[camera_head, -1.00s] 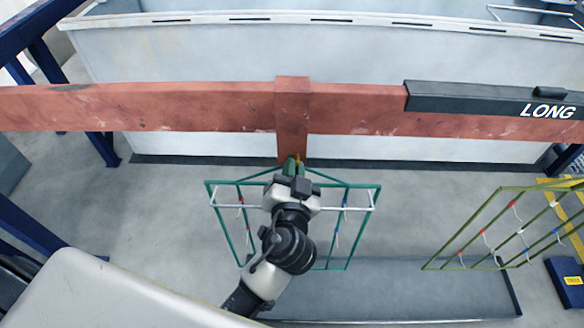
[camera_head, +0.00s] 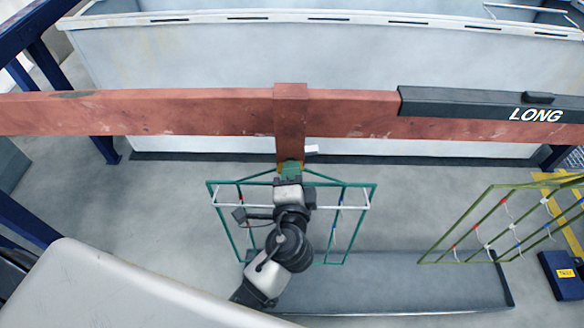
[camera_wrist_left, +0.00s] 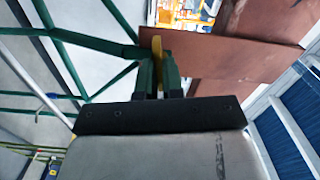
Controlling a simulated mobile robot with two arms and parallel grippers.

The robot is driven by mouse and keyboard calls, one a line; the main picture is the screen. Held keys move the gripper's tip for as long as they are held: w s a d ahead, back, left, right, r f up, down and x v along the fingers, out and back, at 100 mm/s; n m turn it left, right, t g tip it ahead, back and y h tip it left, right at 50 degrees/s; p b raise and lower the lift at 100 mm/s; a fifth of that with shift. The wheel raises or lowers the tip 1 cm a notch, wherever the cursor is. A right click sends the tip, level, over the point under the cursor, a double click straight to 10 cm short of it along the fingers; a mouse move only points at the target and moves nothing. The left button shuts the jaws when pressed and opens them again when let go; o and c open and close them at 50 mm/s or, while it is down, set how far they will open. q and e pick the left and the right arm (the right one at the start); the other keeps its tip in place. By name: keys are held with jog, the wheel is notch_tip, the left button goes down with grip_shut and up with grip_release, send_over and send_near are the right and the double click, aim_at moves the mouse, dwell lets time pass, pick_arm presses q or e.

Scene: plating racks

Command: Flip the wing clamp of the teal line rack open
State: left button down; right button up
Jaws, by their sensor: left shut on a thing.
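The teal line rack (camera_head: 362,225), a green wire frame with white crossbars, hangs below the red bar's vertical strap (camera_head: 291,115). In the left wrist view its green tubes (camera_wrist_left: 90,42) run to the left. My left gripper (camera_head: 290,167) is at the rack's top, just under the strap. In the left wrist view my left gripper (camera_wrist_left: 158,75) has its two dark green fingers shut on a thin yellow piece, the wing clamp (camera_wrist_left: 157,48), standing up between them beside the red-brown metal. In the head view my gripper mostly hides the clamp. My right gripper is out of view.
The red bar (camera_head: 170,112) runs across in front of a large grey tank (camera_head: 300,55). A dark "LONG" label block (camera_head: 470,102) sits on it at right. An olive rack (camera_head: 480,215) hangs at the right. A grey slab (camera_head: 410,285) lies below.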

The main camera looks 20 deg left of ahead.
pick_arm(q)
jog(key=shift+m+p, duration=0.4)
jog(key=shift+m, duration=0.7)
jog(key=c, duration=1.3)
grip_release()
jog(key=shift+d, duration=0.1)
jog(key=shift+o, duration=0.2)
jog(key=shift+f, duration=0.1)
jog(key=b+v, duration=0.3)
jog(key=v, duration=0.7)
jog(key=shift+s+b, duration=0.3)
jog(key=shift+s, duration=0.1)
jog(key=shift+d, duration=0.1)
